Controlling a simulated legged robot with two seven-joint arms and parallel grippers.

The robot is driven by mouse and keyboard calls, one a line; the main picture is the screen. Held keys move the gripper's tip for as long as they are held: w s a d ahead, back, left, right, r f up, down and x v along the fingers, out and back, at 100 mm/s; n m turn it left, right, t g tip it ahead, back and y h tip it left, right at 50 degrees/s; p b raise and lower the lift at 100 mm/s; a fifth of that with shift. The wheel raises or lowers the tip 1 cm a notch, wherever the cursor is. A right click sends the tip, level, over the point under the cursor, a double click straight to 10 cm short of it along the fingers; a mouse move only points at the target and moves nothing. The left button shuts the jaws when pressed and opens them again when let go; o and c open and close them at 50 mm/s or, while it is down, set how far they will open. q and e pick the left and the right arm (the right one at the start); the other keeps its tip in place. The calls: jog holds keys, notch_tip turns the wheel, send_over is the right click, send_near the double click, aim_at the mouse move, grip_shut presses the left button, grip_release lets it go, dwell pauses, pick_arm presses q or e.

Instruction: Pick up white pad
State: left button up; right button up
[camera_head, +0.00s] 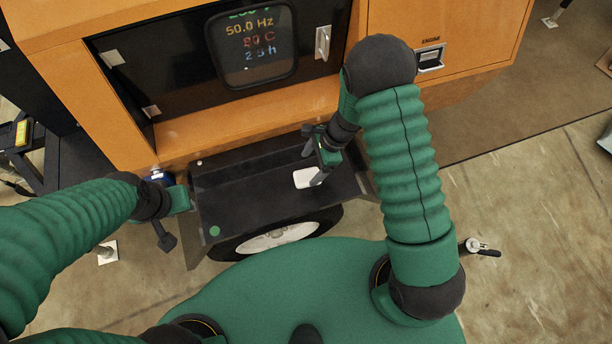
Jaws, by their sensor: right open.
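The white pad (306,179) lies on the black shelf (240,202) in front of the orange machine, toward the shelf's right part. My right gripper (318,172) is open and reaches down at the pad's right side. Its fingers overlap the pad in the picture, and I cannot tell whether they touch it. My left gripper (168,235) is at the shelf's left edge, away from the pad. Its fingers are dark and small, and their gap cannot be made out.
The orange machine (440,90) stands behind the shelf, with a lit display (251,45) and a silver handle (323,42) on its black panel. A wheel (275,238) sits below the shelf. The shelf's middle and left are clear. A small blue object (158,176) is near my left wrist.

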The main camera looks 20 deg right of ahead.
aim_at(308, 176)
jog(key=f, duration=0.3)
jog(key=s+a+f, duration=0.1)
jog(key=shift+f, duration=0.3)
jog(key=shift+w+a+f, duration=0.1)
jog(key=shift+w+a, duration=0.15)
jog(key=shift+a, duration=0.15)
jog(key=shift+s+d+f, duration=0.1)
jog(key=shift+d+f, duration=0.1)
jog(key=shift+d, duration=0.15)
jog(key=shift+c, duration=1.4)
jog(key=shift+a, duration=0.2)
jog(key=c, duration=1.2)
pick_arm(q)
jog(key=shift+s+d+f, duration=0.1)
jog(key=shift+s+d, duration=0.1)
pick_arm(e)
jog(key=shift+o, duration=0.2)
jog(key=shift+d, duration=0.1)
